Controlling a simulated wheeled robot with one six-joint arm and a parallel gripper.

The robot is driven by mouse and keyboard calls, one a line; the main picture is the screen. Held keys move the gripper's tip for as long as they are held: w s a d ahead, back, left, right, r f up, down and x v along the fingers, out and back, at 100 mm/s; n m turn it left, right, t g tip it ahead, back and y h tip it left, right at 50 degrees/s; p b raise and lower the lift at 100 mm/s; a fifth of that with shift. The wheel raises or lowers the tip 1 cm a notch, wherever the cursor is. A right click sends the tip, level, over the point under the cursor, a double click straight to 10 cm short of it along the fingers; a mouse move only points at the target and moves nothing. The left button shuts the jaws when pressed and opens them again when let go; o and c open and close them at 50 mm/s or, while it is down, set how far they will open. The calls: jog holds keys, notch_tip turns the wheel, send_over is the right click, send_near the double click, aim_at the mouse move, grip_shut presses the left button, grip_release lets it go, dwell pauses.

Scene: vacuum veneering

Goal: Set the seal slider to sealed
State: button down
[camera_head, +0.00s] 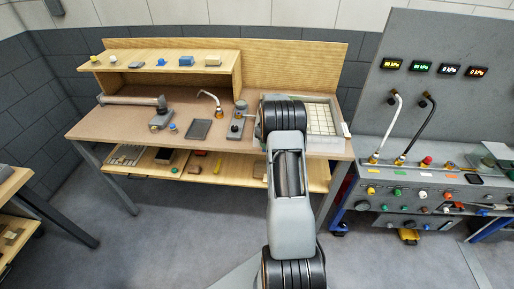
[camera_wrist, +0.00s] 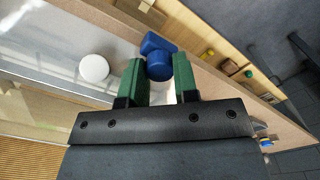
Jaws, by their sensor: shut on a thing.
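In the wrist view, a blue knob (camera_wrist: 159,66) sits between the two green fingers of my gripper (camera_wrist: 161,72). A second blue part (camera_wrist: 154,43) adjoins it just beyond. The fingers are closed on the knob. It lies by the edge of a pale, glossy panel, and I take it for the seal slider's handle. No marking for sealed or unsealed is readable. In the head view, my arm hides the gripper and the knob, over the bench beside the gridded panel (camera_head: 321,119).
A white disc (camera_wrist: 94,68) lies left of the fingers in the wrist view. The bench (camera_head: 105,122) also carries a dark tray (camera_head: 199,129) and a roller (camera_head: 130,101). A grey control console (camera_head: 420,188) with hoses stands at the right. Open floor lies in front.

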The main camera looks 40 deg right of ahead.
jog(key=shift+w+a, duration=0.3)
jog(key=shift+a, duration=0.05)
jog(key=c, duration=0.9)
grip_release()
jog(key=shift+a, duration=0.2)
jog(key=shift+o, duration=0.2)
jog(key=shift+d+r, duration=0.1)
jog(key=shift+r, duration=0.05)
jog(key=shift+d+r+p, duration=0.1)
jog(key=shift+r+p, duration=0.25)
jog(key=shift+r, duration=0.1)
notch_tip(320, 180, up, 7)
jog(key=p, duration=0.3)
jog(key=shift+a, duration=0.2)
jog(key=shift+w, duration=0.1)
jog(key=shift+c, duration=0.4)
